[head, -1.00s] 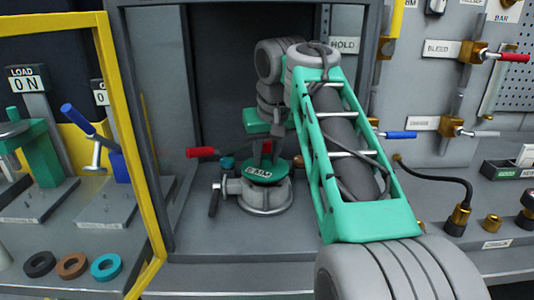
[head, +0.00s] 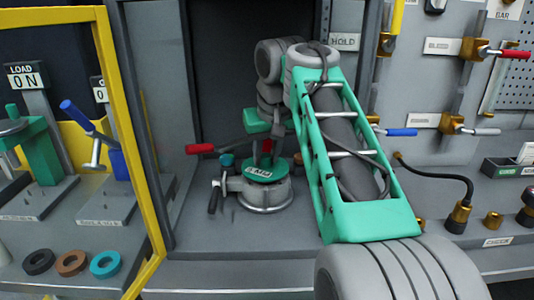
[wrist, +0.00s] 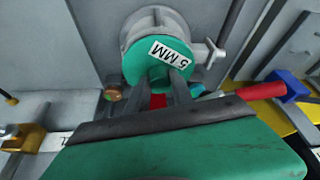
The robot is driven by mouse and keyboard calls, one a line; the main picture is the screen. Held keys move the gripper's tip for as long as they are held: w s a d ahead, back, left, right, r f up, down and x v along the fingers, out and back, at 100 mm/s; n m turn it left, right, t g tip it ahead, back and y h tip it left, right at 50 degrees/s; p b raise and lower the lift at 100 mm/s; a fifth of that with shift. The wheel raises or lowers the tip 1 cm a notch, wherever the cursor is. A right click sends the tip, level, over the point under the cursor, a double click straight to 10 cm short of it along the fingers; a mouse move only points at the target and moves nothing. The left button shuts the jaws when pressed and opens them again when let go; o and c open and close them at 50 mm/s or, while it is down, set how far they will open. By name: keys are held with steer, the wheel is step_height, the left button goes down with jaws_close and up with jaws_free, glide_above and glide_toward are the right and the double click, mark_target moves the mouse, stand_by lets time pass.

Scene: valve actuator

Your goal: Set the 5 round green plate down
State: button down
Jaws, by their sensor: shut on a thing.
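The round green plate (head: 265,173) is over the round grey fixture (head: 264,199) in the bay. In the wrist view the plate (wrist: 144,66) shows a white "5 MM" label and covers the middle of the fixture's ring (wrist: 130,33). My gripper (head: 266,156) comes down from above and is shut on the plate near its edge. Its dark fingers (wrist: 172,88) also show in the wrist view, with a bit of red between them. The plate looks about level. I cannot tell whether its underside rests on the fixture.
A red-handled lever (head: 200,148) is just left of my gripper. A dark clamp handle (head: 214,197) stands at the fixture's left side. The bay floor before the fixture is clear.

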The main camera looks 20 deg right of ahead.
mark_target(270, 173)
steer(key=shift+f+b, duration=0.7)
steer(key=shift+f, duration=0.1)
steer(key=c, duration=1.4)
jaws_free()
steer(key=shift+r, duration=0.1)
steer(key=shift+c, duration=0.2)
steer(key=o, duration=0.4)
steer(key=p+v, duration=0.6)
steer(key=v, duration=0.1)
steer(key=shift+s+r+p, duration=0.25)
steer(key=shift+r+p, duration=0.1)
steer(key=shift+r, duration=0.05)
steer(key=shift+f, duration=0.1)
